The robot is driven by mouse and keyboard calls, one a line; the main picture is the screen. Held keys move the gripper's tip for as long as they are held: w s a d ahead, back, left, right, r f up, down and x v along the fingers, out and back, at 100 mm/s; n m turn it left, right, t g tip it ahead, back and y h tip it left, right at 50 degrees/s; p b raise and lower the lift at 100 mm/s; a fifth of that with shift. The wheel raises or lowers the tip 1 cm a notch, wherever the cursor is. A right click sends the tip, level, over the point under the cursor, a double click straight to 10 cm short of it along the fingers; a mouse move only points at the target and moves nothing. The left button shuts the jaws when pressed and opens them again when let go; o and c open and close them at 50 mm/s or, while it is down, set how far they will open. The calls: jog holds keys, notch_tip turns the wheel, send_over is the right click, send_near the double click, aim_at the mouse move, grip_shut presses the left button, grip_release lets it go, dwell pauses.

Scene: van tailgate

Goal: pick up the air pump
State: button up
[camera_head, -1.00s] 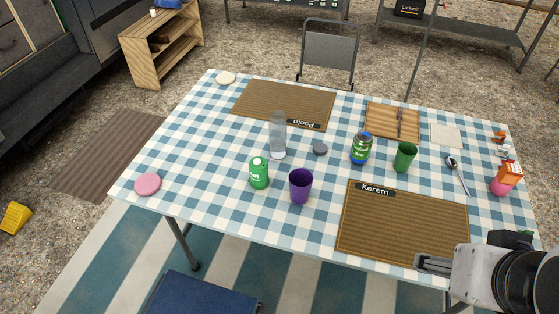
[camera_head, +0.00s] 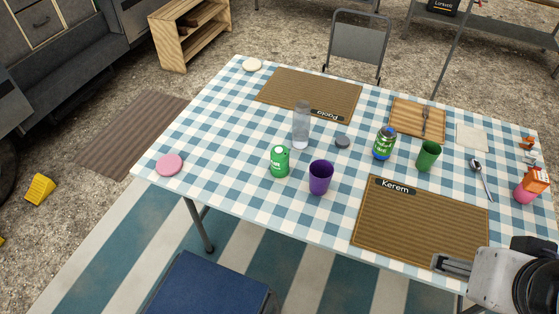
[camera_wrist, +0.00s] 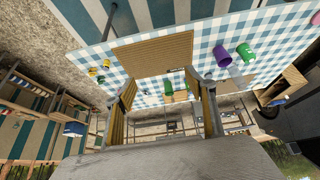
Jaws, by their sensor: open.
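I cannot make out an air pump in either view. My gripper (camera_head: 455,265) is at the lower right of the head view, by the near right corner of the Kerem placemat (camera_head: 415,235). In the wrist view my gripper (camera_wrist: 166,82) is open, its two fingers wide apart with nothing held between them. Beyond the fingers are the checked table and a brown placemat (camera_wrist: 150,52).
On the checked table (camera_head: 235,190) stand a purple cup (camera_head: 321,178), a green can (camera_head: 279,162), a clear bottle (camera_head: 301,128), a blue-green jar (camera_head: 384,145) and a green cup (camera_head: 428,156). A yellow block (camera_head: 39,188) lies on the ground at left. A blue seat (camera_head: 205,290) is in front.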

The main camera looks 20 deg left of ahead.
dwell(0.3)
jog(key=shift+o, duration=0.9)
